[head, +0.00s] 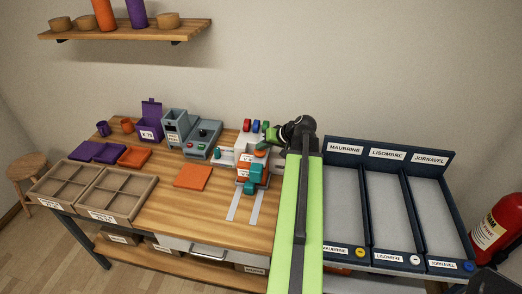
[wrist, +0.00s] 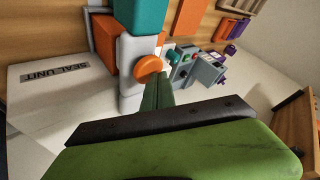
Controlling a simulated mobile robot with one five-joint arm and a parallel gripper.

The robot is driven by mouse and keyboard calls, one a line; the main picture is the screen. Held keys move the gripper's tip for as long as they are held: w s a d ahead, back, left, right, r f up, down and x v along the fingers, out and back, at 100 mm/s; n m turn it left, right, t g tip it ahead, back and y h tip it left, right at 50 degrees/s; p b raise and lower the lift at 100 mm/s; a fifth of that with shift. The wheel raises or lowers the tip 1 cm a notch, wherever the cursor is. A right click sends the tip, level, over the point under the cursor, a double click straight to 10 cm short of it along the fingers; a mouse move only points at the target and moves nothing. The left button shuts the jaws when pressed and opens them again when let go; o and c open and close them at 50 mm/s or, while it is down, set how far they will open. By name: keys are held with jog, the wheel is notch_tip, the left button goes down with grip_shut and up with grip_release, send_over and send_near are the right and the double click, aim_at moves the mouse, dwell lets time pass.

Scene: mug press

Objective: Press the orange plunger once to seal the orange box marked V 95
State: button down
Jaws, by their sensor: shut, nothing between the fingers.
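The white seal unit (head: 243,148) stands on the wooden table, with a teal part at its front. In the wrist view its base (wrist: 45,100) bears the words SEAL UNIT. The orange plunger (wrist: 150,65) is a round orange knob on the white body. An orange box (wrist: 103,45) sits beside the white body, next to the teal part (wrist: 140,14); it also shows in the head view (head: 243,172). I cannot read V 95 on its label. My gripper (wrist: 158,88) is shut and empty, its fingertips just by the plunger. I cannot tell whether they touch it.
A grey machine (head: 203,138), a purple box (head: 150,120) and flat purple and orange pieces stand to the left. An orange sheet (head: 193,177) lies in front. Divided trays (head: 110,195) are at far left. A dark three-lane rack (head: 388,200) stands right of my arm.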

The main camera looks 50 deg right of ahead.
aim_at(262, 151)
jog(key=shift+f+b, duration=0.35)
jog(key=shift+f, duration=0.1)
jog(key=shift+s+a+f+b, duration=0.15)
jog(key=shift+s+f+b, duration=0.1)
jog(key=shift+f+b, duration=0.2)
dwell(0.9)
jog(key=shift+r, duration=0.1)
jog(key=shift+w+d+r+p, duration=0.15)
jog(key=shift+r+p, duration=0.5)
jog(key=shift+p, duration=0.1)
jog(key=shift+w+d+r+p, duration=0.1)
jog(key=shift+w+r+p, duration=0.05)
jog(key=shift+r+p, duration=0.55)
jog(key=shift+r, duration=0.1)
notch_tip(262, 151, up, 5)
jog(key=p, duration=0.5)
